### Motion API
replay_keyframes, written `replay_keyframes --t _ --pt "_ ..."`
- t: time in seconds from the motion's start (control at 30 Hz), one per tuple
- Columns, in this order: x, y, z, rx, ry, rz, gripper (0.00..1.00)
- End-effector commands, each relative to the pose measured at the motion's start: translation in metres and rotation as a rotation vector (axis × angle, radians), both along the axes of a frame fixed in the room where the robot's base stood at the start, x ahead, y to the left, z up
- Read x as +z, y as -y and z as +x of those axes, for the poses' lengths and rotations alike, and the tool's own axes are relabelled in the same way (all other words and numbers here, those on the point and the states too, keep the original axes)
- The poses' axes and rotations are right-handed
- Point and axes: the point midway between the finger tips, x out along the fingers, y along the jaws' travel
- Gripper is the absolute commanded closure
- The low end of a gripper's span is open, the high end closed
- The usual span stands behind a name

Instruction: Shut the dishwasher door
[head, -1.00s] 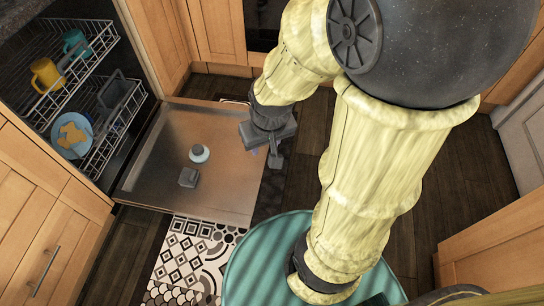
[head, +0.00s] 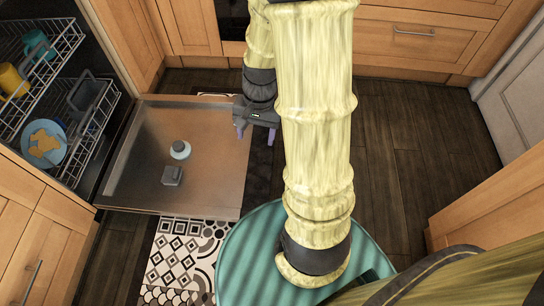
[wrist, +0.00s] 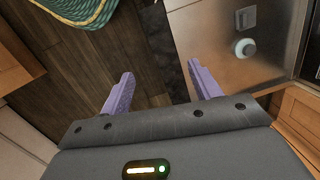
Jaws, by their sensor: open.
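The dishwasher door (head: 205,180) is folded down, lying about flat, in front of the open dishwasher at the left of the head view. Its inner metal face, with a round cap and a small grey box, points up. My gripper (head: 255,138) is at the door's right edge, near its far corner, with the fingers pointing down. In the wrist view, the two purple fingers (wrist: 162,95) are apart with nothing between them. The door (wrist: 215,38) lies to the right there, and the right finger overlaps its edge in the picture. I cannot tell whether they touch.
Inside the dishwasher are an upper rack (head: 45,75) with cups and a lower rack (head: 85,150) with a blue plate (head: 44,143). A patterned mat (head: 185,255) lies before the door. Wooden cabinets (head: 440,35) stand behind. Dark floor (head: 390,150) is clear at right.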

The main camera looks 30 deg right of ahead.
Motion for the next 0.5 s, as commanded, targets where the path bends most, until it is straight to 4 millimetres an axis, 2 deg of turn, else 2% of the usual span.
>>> replay_keyframes --t 0.03,0.5 --pt "-0.022 0.01 0.004 -0.118 -0.056 0.036 0.37" --pt "-0.163 0.077 0.028 -1.138 -0.548 0.421 0.37"
